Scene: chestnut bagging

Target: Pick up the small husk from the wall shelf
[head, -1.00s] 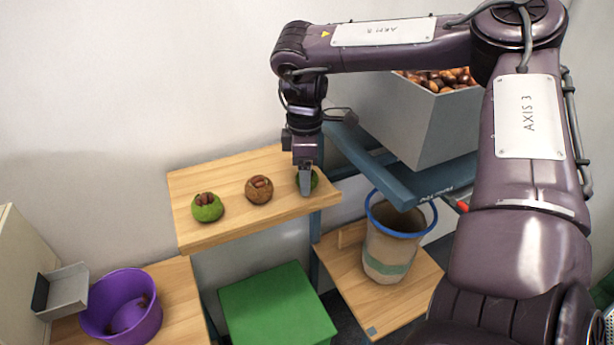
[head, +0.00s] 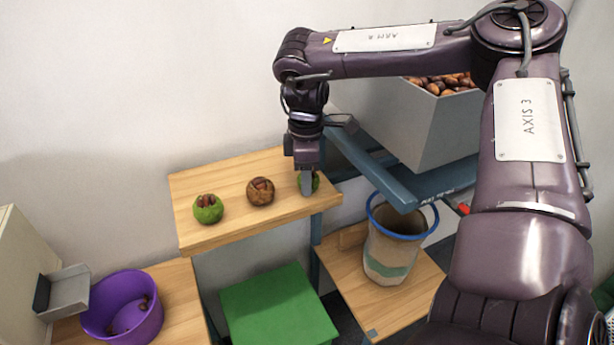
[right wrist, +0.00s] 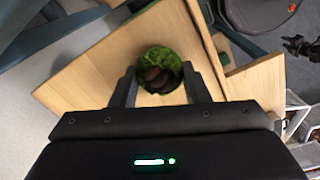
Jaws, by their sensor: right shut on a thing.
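Three husks sit in a row on the wooden wall shelf (head: 240,232). A green husk (head: 208,209) with brown nuts showing is at the left, and a brown husk (head: 260,191) is in the middle. A second green husk (head: 315,182) is at the right end, mostly hidden behind my right gripper (head: 306,190). In the right wrist view this green husk (right wrist: 160,57) holds dark brown nuts and lies between the two fingers of my right gripper (right wrist: 160,88), which are shut on it. It appears to be at shelf level. My left gripper is not in view.
A grey bin of chestnuts (head: 420,125) stands on a blue frame (head: 385,180) right of the shelf. Below are a blue-rimmed sack (head: 390,250), a green box (head: 278,308) and a purple tub (head: 122,315) with a few nuts. A small grey scoop (head: 65,290) is at the left.

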